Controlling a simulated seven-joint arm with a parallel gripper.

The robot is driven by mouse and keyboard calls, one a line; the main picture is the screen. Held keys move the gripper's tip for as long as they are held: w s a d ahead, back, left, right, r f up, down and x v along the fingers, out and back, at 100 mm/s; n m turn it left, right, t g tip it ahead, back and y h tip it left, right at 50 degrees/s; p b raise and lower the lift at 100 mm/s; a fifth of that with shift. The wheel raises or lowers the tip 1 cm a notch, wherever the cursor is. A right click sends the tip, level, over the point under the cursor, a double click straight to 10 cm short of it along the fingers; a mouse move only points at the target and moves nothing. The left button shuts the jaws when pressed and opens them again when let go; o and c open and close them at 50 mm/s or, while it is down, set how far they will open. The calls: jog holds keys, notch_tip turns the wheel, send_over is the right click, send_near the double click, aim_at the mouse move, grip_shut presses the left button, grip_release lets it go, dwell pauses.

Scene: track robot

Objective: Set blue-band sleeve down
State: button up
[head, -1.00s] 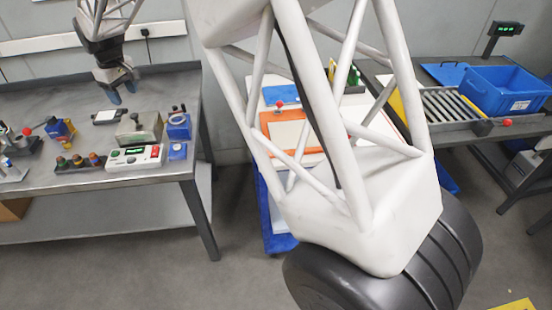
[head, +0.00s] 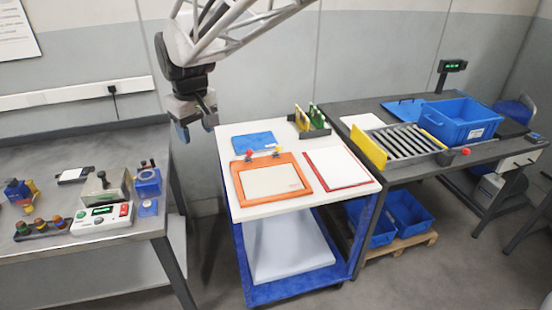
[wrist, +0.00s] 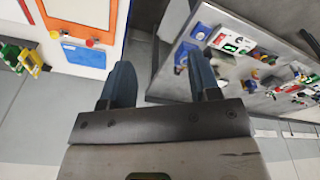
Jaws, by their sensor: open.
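My gripper (head: 196,126) hangs over the gap between the left grey bench and the white-topped cart. In the wrist view its two blue fingers (wrist: 159,80) are apart, with nothing visible between them. I cannot pick out a sleeve with a blue band. A dark rack (head: 42,232) on the left bench holds several short brown pieces with coloured tops, too small to read any bands. A small blue block (head: 147,208) with a round top stands near that bench's right edge, apart from my gripper.
The left bench (head: 100,262) also bears a control box (head: 102,218) and a blue fixture (head: 147,182). The cart top (head: 240,213) carries an orange-framed tray (head: 300,172), a red-edged board (head: 338,168) and a blue sheet (head: 254,144). A blue bin (head: 462,120) stands right.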

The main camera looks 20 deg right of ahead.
jog(key=s+d+f+m, duration=0.2)
jog(key=s+d+m, duration=0.1)
jog(key=s+d, duration=0.6)
jog(key=s+d+f+m+t, duration=0.1)
jog(key=s+d+f+m, duration=0.2)
jog(key=s+d, duration=0.7)
jog(key=shift+s+f+h, duration=0.3)
jog(key=shift+s, duration=3.9)
